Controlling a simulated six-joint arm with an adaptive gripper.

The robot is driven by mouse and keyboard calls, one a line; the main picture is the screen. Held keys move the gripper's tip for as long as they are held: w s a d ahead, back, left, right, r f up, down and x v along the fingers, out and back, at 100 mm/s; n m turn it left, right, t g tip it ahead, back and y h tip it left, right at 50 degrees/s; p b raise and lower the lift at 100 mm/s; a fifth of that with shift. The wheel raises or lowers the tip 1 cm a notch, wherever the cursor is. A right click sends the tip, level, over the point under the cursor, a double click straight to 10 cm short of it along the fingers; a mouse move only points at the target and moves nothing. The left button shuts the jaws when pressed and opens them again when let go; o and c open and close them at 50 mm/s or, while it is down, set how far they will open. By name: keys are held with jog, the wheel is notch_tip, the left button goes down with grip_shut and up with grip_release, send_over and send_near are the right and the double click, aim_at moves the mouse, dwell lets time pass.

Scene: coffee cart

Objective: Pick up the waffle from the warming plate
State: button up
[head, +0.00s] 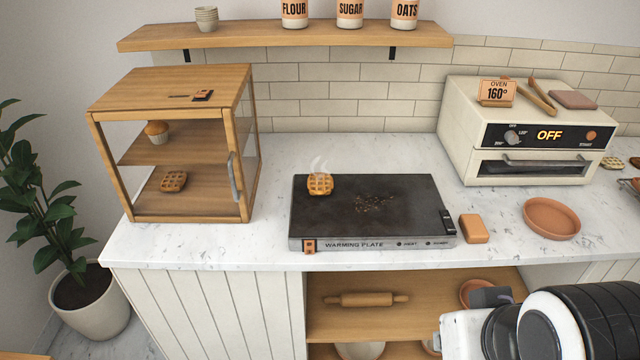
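Part of my white and black arm shows at the lower right, in front of the counter and well apart from the waffle. My gripper's fingertips are not visible.
A wooden display case (175,75) with a muffin and another waffle stands left of the plate. An orange block (474,229), a terracotta dish (552,219) and an oven (520,130) are on the right. A shelf (290,37) with jars hangs above. The counter behind the plate is clear.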

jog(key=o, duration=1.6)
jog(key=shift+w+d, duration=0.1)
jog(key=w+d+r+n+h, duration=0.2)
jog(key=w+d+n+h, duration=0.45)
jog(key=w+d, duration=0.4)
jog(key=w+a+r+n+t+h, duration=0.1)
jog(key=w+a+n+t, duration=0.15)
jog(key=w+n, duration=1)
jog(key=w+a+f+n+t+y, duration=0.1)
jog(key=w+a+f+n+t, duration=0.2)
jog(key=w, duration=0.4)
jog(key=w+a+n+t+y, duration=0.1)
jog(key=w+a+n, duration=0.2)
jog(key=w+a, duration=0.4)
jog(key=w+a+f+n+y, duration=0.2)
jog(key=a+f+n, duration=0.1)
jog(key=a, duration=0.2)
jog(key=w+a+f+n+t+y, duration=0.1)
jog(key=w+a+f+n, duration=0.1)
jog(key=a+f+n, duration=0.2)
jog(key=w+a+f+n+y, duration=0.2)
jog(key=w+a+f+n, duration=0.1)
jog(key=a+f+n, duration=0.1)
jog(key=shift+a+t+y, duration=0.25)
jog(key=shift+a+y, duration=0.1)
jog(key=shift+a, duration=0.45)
